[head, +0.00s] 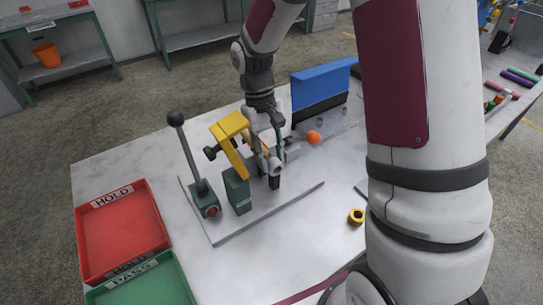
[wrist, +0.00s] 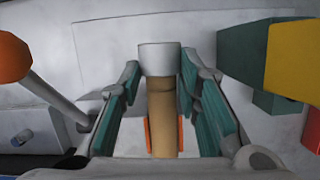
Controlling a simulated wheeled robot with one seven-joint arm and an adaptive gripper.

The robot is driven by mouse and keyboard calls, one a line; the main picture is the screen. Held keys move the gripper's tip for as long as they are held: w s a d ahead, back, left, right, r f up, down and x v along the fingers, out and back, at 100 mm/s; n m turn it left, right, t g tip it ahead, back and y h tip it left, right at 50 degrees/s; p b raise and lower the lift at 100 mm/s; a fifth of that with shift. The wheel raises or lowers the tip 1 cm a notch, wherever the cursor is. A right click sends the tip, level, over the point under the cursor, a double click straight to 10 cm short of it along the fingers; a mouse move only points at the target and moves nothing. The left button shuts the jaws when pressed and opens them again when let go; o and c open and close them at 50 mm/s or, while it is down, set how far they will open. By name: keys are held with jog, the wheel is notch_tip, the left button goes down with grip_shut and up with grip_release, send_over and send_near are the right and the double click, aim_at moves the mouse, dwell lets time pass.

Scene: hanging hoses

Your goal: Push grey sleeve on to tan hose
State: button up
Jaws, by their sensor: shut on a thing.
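The pale grey sleeve (wrist: 160,58) is between the tips of my gripper (wrist: 160,72) in the wrist view, and the gripper is shut on it. The tan hose (wrist: 161,120) runs in line with the sleeve, between the two green fingers, and meets its near end. How deep the hose sits inside cannot be seen. Orange pads (wrist: 179,134) flank the hose lower down. In the head view my gripper (head: 265,148) is low over the bench fixture, and the sleeve and hose are mostly hidden there.
The fixture has a yellow arm (head: 231,128), a green block (head: 237,190) and an upright lever (head: 187,150) close to my gripper. A red tray (head: 122,235) and a green tray (head: 145,285) lie at front left. A blue panel (head: 322,82) stands behind.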

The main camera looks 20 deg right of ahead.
jog(key=shift+w, duration=0.15)
jog(key=o, duration=1.2)
jog(key=shift+r, duration=0.1)
jog(key=v, duration=1.1)
jog(key=shift+w+r, duration=0.1)
jog(key=shift+r, duration=0.3)
